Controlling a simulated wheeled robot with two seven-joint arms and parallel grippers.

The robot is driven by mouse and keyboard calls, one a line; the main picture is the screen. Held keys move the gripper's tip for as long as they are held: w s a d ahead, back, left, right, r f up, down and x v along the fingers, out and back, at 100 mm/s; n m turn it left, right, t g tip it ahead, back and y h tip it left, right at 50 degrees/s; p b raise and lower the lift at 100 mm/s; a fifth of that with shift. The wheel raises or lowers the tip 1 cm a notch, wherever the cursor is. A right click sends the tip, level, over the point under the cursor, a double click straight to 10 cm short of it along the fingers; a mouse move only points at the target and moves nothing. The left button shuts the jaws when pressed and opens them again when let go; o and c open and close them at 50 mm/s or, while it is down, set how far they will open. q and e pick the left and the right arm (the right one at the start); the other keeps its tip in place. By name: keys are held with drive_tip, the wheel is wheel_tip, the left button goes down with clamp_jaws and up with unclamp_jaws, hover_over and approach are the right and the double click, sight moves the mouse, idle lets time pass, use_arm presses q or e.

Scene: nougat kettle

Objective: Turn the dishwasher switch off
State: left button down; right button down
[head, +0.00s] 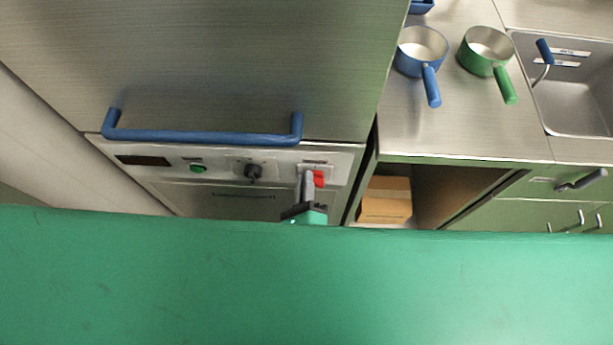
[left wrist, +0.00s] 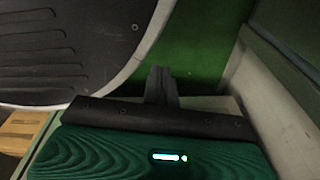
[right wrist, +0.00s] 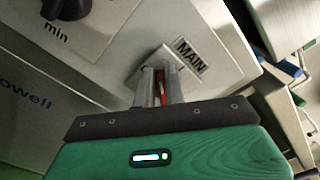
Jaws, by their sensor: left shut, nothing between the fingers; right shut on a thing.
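The dishwasher switch is a red lever (head: 319,178) at the right end of the dishwasher's control panel (head: 225,174). In the right wrist view the red lever (right wrist: 161,84) shows between my right gripper's fingers, below a label reading "MAIN" (right wrist: 190,53). My right gripper (head: 309,180) is at the switch, shut on it; the fingers hide most of the lever. Which position the lever is in I cannot tell. My left gripper (left wrist: 160,75) is shut and empty, away from the panel, over a green surface.
A blue handle bar (head: 205,138) sits above the panel. A black knob (head: 253,171) and a green button (head: 198,169) are left of the switch. Blue (head: 421,50) and green (head: 486,50) pots stand on the counter at right, beside a sink (head: 575,95). A cardboard box (head: 385,208) is below.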

drive_tip(key=n+p, duration=0.2)
drive_tip(key=n, duration=0.1)
drive_tip(key=n+p, duration=0.1)
drive_tip(key=p, duration=0.1)
drive_tip(key=shift+a+f+n, duration=0.25)
drive_tip(key=shift+f+n, duration=0.05)
use_arm(q)
drive_tip(key=s+a+r+p, duration=0.1)
drive_tip(key=s, duration=0.6)
drive_tip(key=shift+s+g, duration=0.3)
drive_tip(key=shift+s, duration=0.1)
use_arm(e)
drive_tip(key=shift+f+n, duration=0.4)
drive_tip(key=shift+n, duration=0.8)
use_arm(q)
drive_tip(key=shift+s+r, duration=0.1)
use_arm(e)
drive_tip(key=c, duration=1.5)
unclamp_jaws()
drive_tip(key=shift+o, duration=0.2)
